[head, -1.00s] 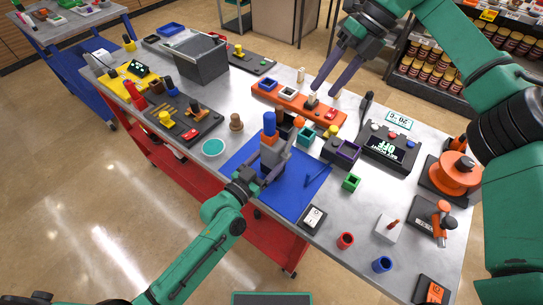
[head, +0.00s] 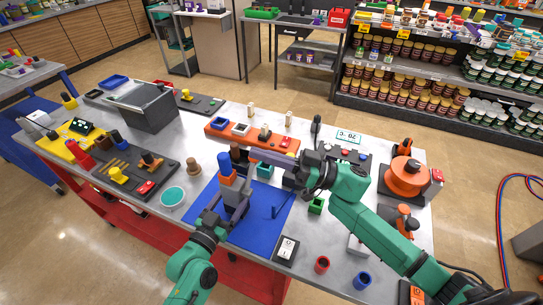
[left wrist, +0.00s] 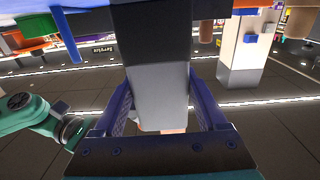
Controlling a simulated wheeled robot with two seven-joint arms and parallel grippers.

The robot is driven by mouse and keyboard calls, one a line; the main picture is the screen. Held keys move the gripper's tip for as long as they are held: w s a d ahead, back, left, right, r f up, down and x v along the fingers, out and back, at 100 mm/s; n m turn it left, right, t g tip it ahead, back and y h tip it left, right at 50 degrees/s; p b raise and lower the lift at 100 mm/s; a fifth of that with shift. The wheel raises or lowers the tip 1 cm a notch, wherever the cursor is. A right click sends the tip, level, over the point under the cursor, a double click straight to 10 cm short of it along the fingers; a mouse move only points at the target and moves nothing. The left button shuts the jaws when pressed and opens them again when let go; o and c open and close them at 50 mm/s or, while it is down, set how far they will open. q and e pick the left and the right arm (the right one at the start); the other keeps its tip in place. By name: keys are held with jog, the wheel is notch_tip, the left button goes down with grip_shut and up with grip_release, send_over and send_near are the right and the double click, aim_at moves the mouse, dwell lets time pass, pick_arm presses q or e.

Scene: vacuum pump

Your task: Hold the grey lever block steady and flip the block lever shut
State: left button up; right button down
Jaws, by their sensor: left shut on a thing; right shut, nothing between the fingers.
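The grey lever block (head: 238,194) stands upright over the blue mat (head: 262,234). My left gripper (head: 226,208) is shut on it from the near side; in the left wrist view the block (left wrist: 158,90) fills the space between the two blue fingers (left wrist: 158,108). A blue piece with an orange-red part below it (head: 226,166) shows at the block's upper left; I cannot tell how it joins the block. My right gripper (head: 254,154) is shut and empty, its fingers pointing left just above and behind the block. The lever's exact angle is unclear, partly hidden there.
An orange tray (head: 215,131) lies behind the right fingers. A teal dish (head: 173,196) and a brown peg (head: 193,167) stand to the left. A green box (head: 316,205), a red cup (head: 322,264) and a blue cup (head: 362,280) stand to the right.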

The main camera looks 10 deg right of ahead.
aim_at(251, 171)
jog(key=s+d+f+m+t+h, duration=0.1)
jog(key=d+m+t+h, duration=0.3)
jog(key=m, duration=0.5)
jog(key=s+d+f+m+t+h, duration=0.2)
jog(key=d+f+m+t+h, duration=0.1)
jog(key=d+m, duration=0.5)
jog(key=m+h, duration=0.1)
jog(key=m, duration=0.1)
jog(key=shift+s+f+m+t+h, duration=0.2)
jog(key=shift+f+m+t+h, duration=0.1)
jog(key=shift+f+t+h, duration=0.1)
jog(key=w+a, duration=0.7)
jog(key=a, duration=0.2)
jog(key=shift+a, duration=0.15)
